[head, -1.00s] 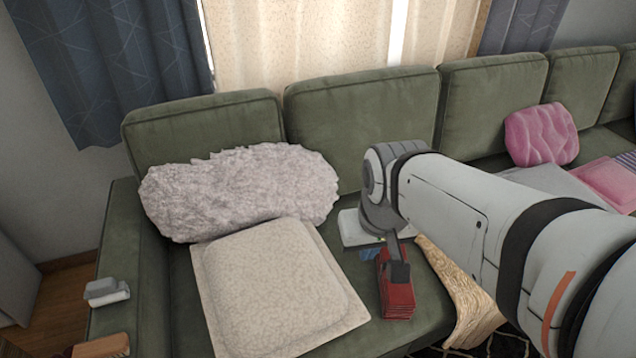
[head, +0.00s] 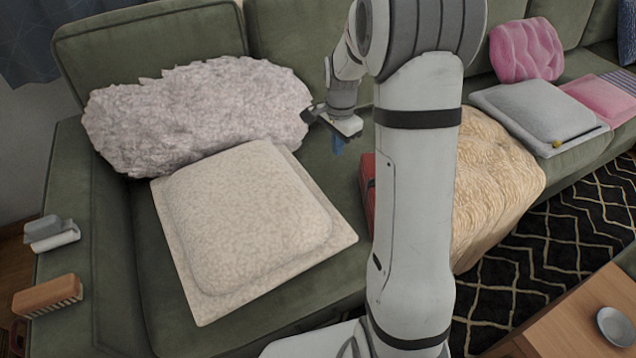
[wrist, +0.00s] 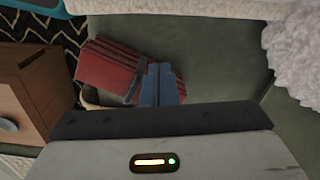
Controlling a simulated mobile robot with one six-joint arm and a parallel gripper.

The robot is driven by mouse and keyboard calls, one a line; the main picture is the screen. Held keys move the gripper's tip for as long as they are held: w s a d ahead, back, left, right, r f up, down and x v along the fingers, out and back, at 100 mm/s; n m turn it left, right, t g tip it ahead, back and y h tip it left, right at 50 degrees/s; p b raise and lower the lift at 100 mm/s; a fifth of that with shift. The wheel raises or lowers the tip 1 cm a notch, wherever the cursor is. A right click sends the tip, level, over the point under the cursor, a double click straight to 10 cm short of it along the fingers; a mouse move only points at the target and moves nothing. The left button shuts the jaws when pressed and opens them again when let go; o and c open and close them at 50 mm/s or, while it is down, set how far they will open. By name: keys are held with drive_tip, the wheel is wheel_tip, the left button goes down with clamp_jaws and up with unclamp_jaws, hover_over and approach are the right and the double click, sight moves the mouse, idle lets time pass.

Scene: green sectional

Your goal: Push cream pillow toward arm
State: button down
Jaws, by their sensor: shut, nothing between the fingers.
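The cream pillow (head: 250,215), square and speckled, lies flat on the left seat of the green sofa. Its front edge overhangs slightly or lies near the seat's front; I cannot tell which. A shaggy pale pillow (head: 200,115) leans on the backrest behind it and also fills the right of the wrist view (wrist: 295,50). The sofa's left arm (head: 72,190) is left of the cream pillow, with seat between them. My gripper (head: 338,145) is shut and empty, blue fingers down, right of both pillows. Its fingers show in the wrist view (wrist: 160,83) beside red books (wrist: 108,65).
A grey object (head: 50,234) and a brown brush (head: 47,297) sit on the left sofa arm. A tan throw (head: 495,185) drapes over the seat right of my arm. A wooden table (head: 570,315) with a dish stands front right. Pink and grey cushions lie farther right.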

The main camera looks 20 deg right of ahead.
wheel_tip(320, 180, down, 17)
drive_tip(key=w+d+m+b, duration=0.1)
drive_tip(key=w+m+b, duration=0.1)
drive_tip(key=w+b, duration=0.15)
drive_tip(key=a, duration=0.1)
drive_tip(key=s+a, duration=0.1)
drive_tip(key=a+b, duration=0.1)
drive_tip(key=shift+s+a+r, duration=0.2)
drive_tip(key=shift+s+a, duration=0.05)
